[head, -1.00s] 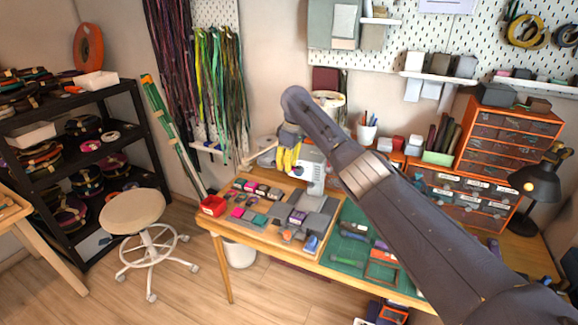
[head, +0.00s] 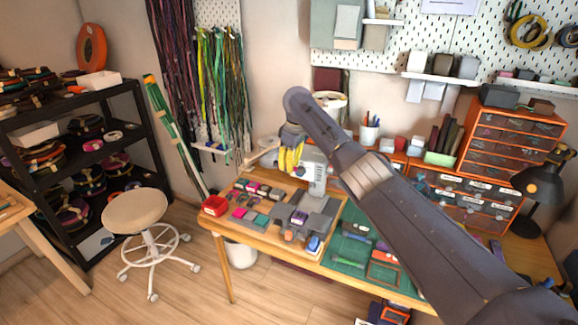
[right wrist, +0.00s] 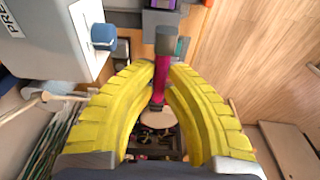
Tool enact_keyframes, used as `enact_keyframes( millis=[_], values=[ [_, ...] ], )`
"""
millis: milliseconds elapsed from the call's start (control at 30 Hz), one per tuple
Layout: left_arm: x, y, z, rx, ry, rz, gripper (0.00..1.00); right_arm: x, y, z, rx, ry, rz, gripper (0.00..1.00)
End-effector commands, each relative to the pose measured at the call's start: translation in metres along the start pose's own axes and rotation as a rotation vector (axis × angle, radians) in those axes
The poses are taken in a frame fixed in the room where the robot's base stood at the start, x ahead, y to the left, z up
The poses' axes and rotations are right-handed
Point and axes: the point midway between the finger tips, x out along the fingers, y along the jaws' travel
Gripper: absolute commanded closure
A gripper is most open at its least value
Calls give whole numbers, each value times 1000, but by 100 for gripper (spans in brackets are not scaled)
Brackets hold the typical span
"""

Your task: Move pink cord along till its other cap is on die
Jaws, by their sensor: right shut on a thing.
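My right gripper (head: 290,159) has yellow fingers and is beside the upper part of the white press (head: 314,172). In the right wrist view its fingertips (right wrist: 162,66) are closed on the pink cord (right wrist: 160,82), which runs between them. A dark cap (right wrist: 164,40) shows at the cord's upper end, in front of a grey block of the press. The lower end of the cord hangs between the fingers and looks dark. I cannot tell whether the upper cap touches the die, which I cannot make out clearly. My left gripper is out of view.
The press body (right wrist: 45,40) with a blue knob (right wrist: 103,37) is close at the left of the right wrist view. The wooden table (head: 240,231) holds a tray of small coloured blocks and a green mat (head: 345,262). Orange drawers (head: 505,140) stand at the back right.

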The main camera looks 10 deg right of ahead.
Motion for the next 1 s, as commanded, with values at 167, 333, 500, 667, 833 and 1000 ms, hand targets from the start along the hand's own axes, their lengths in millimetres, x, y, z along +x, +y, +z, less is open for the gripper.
enact_keyframes(
  millis=[167,333,500,667,833,1000],
  values=[
    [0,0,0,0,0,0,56,0,0,0,0,0,0,85],
    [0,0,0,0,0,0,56,0,0,0,0,0,0,66],
    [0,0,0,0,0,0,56,0,0,0,0,0,0,64],
    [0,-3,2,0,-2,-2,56,-3,0,0,0,1,0,64],
    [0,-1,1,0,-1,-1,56,-20,1,0,0,2,2,64],
    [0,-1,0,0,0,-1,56,-50,0,0,-1,2,2,64]
  ],
)
